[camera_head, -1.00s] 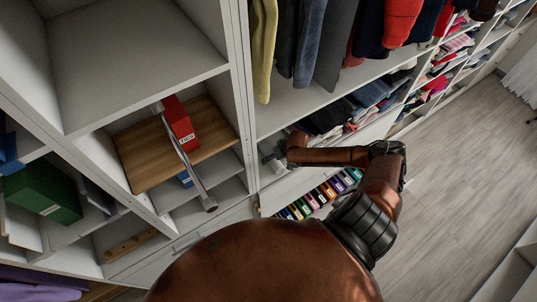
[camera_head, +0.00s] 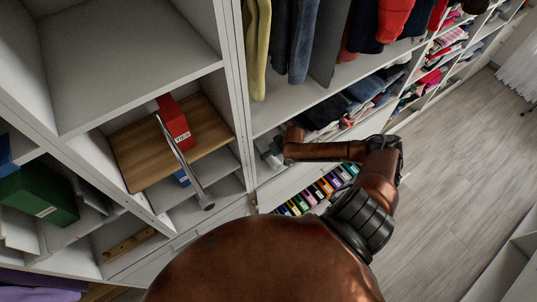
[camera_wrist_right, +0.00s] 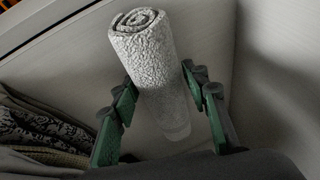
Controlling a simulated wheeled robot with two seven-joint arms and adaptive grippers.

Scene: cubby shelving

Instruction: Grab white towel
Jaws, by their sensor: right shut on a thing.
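A rolled white towel (camera_wrist_right: 146,50) with a nubby texture stands out from between the green fingers of my right gripper (camera_wrist_right: 161,86) in the right wrist view. The fingers are closed against both sides of the roll, and its spiral end faces up the picture. In the head view my right gripper (camera_head: 271,155) is small, at the end of the brown arm, beside the shelf upright and above the drawer of coloured items. The towel is hard to make out there. My left gripper is in neither view.
Hanging clothes (camera_head: 318,45) and folded clothes (camera_head: 345,103) are around the right arm. A drawer of coloured items (camera_head: 318,190) lies below it. A red binder (camera_head: 174,122) and a metal rail (camera_head: 181,155) are at the left cubby. Open floor (camera_head: 450,170) is on the right.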

